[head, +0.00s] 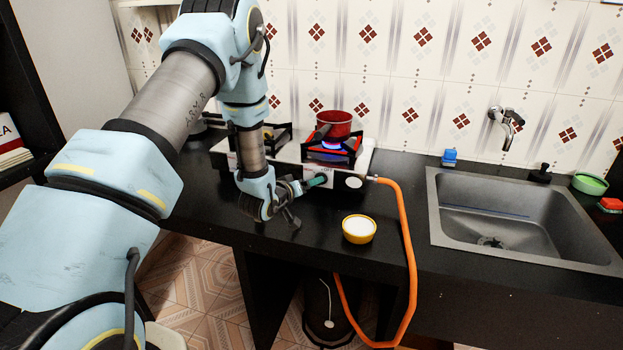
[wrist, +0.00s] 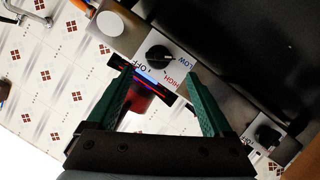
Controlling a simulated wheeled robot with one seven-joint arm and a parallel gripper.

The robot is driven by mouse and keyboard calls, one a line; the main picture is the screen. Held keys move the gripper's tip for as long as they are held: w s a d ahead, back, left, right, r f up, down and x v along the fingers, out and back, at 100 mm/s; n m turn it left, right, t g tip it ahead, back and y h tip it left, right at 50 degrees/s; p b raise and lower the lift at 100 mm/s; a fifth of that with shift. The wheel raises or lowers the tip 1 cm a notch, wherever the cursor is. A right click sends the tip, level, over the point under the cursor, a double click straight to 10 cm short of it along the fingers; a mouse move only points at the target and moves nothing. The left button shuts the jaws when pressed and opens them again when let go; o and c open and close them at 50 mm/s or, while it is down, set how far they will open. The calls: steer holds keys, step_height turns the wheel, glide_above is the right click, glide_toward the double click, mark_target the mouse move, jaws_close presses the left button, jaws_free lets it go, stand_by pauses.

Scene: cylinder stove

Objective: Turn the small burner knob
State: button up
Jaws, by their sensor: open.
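My gripper (head: 317,182) is at the front panel of the stove (head: 290,151), below the lit burner. In the wrist view its green fingers (wrist: 160,75) are spread apart with nothing held between them. A black knob (wrist: 158,58) with OFF, LOW and HIGH marks around it shows just beyond the fingertips, roughly centred between them. I cannot tell whether a finger touches it. A second black knob (wrist: 267,133) sits farther along the panel, outside the fingers. The frames do not make clear which knob is the small burner's. In the head view my gripper mostly hides the nearer knob.
A red pot (head: 334,124) stands over a blue flame (head: 332,145) on the right burner. An orange hose (head: 408,250) runs from the stove's right end. A yellow bowl (head: 359,229) stands on the counter right of my gripper. The sink (head: 438,220) is farther right.

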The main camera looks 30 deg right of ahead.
steer(key=shift+p+x, duration=0.9)
steer(key=shift+x, duration=2.25)
steer(key=shift+s, duration=0.1)
jaws_close()
